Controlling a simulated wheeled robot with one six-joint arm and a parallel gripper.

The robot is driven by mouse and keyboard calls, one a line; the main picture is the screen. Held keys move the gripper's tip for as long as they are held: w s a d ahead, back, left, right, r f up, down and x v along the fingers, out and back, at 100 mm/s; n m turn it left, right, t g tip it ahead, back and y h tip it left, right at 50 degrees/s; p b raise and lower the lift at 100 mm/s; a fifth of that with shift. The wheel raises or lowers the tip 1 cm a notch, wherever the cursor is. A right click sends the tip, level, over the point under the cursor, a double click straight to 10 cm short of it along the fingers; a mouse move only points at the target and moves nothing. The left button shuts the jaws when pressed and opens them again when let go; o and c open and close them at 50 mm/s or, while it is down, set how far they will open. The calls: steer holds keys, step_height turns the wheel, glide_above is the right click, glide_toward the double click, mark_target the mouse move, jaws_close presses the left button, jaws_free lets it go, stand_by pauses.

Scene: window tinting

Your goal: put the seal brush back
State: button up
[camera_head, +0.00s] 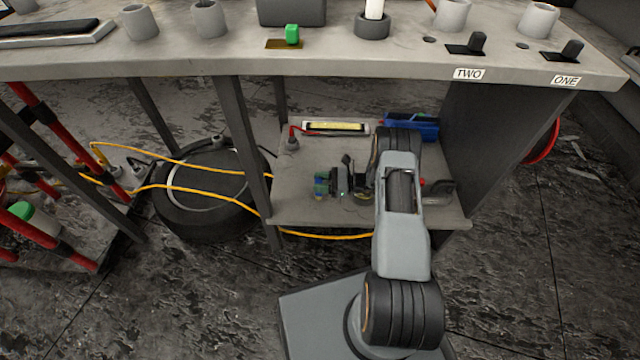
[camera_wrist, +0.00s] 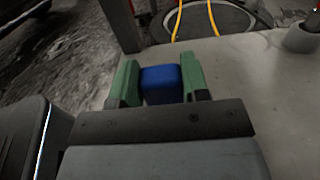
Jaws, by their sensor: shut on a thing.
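My gripper (camera_head: 322,186) reaches left, low over the shelf under the counter. In the wrist view its two green fingers (camera_wrist: 160,82) are shut on a blue block-shaped piece (camera_wrist: 162,84), which I take to be the seal brush. Only one blue face shows; no bristles are visible. In the head view the held blue piece is small and hard to separate from the fingers. I cannot tell whether it touches the shelf.
The grey lower shelf (camera_head: 300,210) holds a pale tray with a yellow strip (camera_head: 336,127), a small grey pot (camera_head: 292,143) and a blue container (camera_head: 424,131). Dark legs flank it. The counter (camera_head: 330,62) above carries cups and black pieces by labels TWO and ONE. Yellow cable (camera_head: 180,187) runs left.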

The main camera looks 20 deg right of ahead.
steer(key=o, duration=0.5)
steer(key=shift+f, duration=0.1)
steer(key=o, duration=0.5)
steer(key=shift+r, duration=0.35)
steer(key=p+v, duration=0.2)
steer(key=v, duration=1)
steer(key=shift+f, duration=0.1)
